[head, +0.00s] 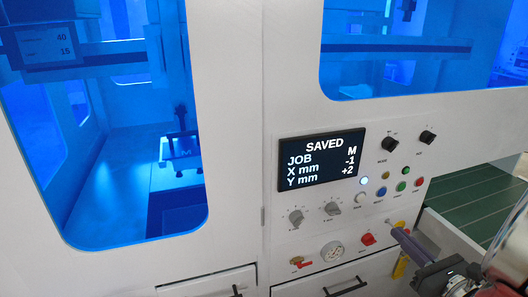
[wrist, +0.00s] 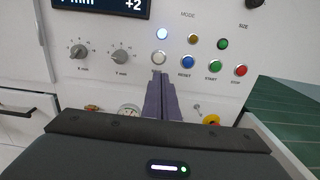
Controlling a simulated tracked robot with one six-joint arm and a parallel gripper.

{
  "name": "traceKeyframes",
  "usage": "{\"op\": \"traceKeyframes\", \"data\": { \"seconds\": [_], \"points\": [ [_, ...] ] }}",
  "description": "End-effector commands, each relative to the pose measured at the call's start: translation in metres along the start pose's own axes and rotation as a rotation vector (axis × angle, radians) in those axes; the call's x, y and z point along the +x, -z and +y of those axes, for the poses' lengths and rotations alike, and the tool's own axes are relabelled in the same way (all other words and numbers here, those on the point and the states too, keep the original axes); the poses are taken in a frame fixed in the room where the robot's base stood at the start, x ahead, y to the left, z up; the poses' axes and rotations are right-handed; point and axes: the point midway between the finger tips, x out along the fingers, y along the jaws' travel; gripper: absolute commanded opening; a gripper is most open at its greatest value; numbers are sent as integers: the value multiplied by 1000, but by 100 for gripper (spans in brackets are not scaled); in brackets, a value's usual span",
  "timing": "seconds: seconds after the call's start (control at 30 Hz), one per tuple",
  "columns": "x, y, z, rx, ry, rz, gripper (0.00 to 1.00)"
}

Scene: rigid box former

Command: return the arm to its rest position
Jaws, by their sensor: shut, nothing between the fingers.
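My gripper (head: 398,231) shows at the lower right in the head view, in front of the machine's control panel. Its two slim purple-grey fingers lie together with nothing between them. In the wrist view the fingertips (wrist: 158,76) appear just below a white button (wrist: 158,57); whether they touch the panel cannot be told, though the head view suggests a gap. My arm (head: 445,278) comes in from the lower right corner; most of it is out of view.
The panel's screen (head: 322,160) reads SAVED, JOB M, X mm -1, Y mm +2. A lamp (head: 364,181) glows white above coloured buttons. Two knobs (head: 332,209) sit left of them. A green conveyor (head: 470,207) lies right. Drawer handles (head: 345,286) stick out below.

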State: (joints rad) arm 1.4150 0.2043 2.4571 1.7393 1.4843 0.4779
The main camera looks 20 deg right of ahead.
Motion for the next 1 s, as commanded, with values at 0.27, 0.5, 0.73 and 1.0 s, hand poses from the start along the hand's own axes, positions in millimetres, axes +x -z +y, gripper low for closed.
{"op": "traceKeyframes", "data": {
  "seconds": [0.27,0.5,0.73,1.0],
  "points": [
    [15,-1,28,-53,-89,35,0],
    [43,0,116,-242,-370,140,0],
    [46,10,200,-480,-658,229,0],
    [26,23,275,-801,-971,291,0]
  ]
}}
